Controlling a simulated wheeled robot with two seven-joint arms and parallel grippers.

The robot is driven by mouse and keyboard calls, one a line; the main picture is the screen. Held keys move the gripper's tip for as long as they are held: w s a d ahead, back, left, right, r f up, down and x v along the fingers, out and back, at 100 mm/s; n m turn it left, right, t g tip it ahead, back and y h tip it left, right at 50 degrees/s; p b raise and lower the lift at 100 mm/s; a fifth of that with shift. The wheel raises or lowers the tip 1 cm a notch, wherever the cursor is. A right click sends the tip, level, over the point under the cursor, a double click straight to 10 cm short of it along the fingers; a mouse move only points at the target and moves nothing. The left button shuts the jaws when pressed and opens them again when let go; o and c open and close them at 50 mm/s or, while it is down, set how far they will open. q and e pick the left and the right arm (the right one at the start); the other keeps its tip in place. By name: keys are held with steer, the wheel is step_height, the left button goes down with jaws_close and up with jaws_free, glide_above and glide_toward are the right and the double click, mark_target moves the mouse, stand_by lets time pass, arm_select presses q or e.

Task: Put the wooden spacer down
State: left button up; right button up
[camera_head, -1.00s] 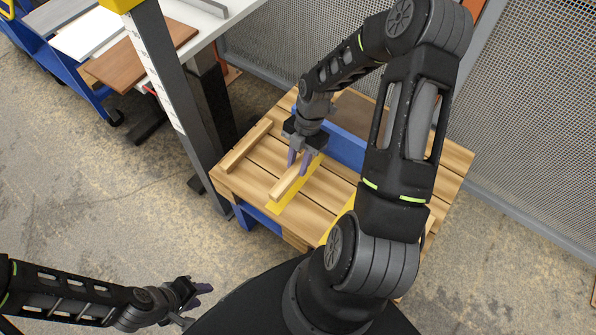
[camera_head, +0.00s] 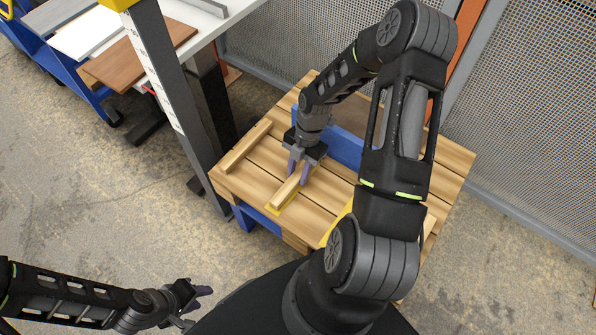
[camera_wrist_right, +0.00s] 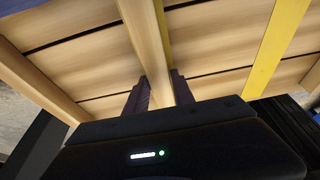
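The wooden spacer (camera_head: 285,193), a light bar, lies lengthwise along a yellow strip (camera_head: 271,210) on the slatted wooden pallet top (camera_head: 240,182). My right gripper (camera_head: 299,177) points down, with one purple finger on each side of the spacer. In the right wrist view the spacer (camera_wrist_right: 148,35) runs between both fingers (camera_wrist_right: 158,92), which look closed against it. I cannot tell whether its underside touches the strip. A second wooden bar (camera_head: 246,147) lies roughly parallel to the left. My left gripper (camera_head: 196,298) is empty, low at the left, fingers apart.
A grey post (camera_head: 180,110) stands close to the pallet's left side. A blue bar (camera_head: 345,148) is behind the gripper. Another yellow strip (camera_wrist_right: 277,50) lies to the right in the wrist view. Mesh fencing (camera_head: 530,130) stands at the back right.

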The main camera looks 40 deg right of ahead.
steer(key=o, duration=0.4)
steer(key=shift+c, duration=0.2)
steer(key=shift+r, duration=0.15)
steer(key=p+v, duration=0.2)
steer(key=v, duration=1)
